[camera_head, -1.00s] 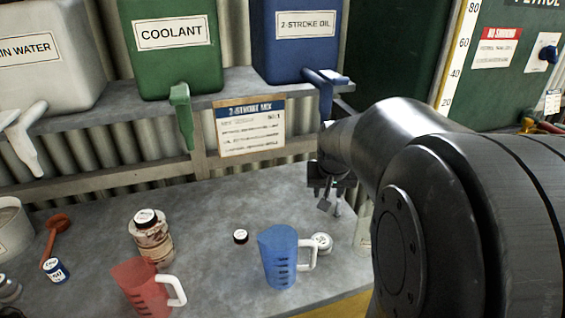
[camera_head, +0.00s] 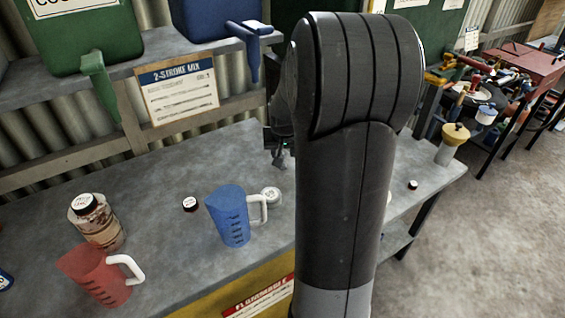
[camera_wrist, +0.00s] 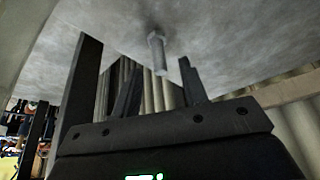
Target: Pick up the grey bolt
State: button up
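The grey bolt (camera_wrist: 157,52) shows in the wrist view, against the grey bench top (camera_wrist: 235,38) that fills the upper part of that picture. My gripper (camera_wrist: 160,72) is open, with its two dark fingers apart. The bolt appears in the gap between the fingertips, and nothing is gripped. I cannot tell how far the bolt is from the fingers. In the head view my gripper (camera_head: 279,158) is low over the back of the bench, partly hidden by my arm. I cannot make out the bolt there.
A red jug (camera_head: 98,276) and a brown jar (camera_head: 96,222) are farther left. A shelf (camera_head: 150,62) with tanks overhangs the bench.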

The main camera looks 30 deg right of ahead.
aim_at(283, 154)
jog(key=x, duration=0.5)
grip_shut()
dwell(0.4)
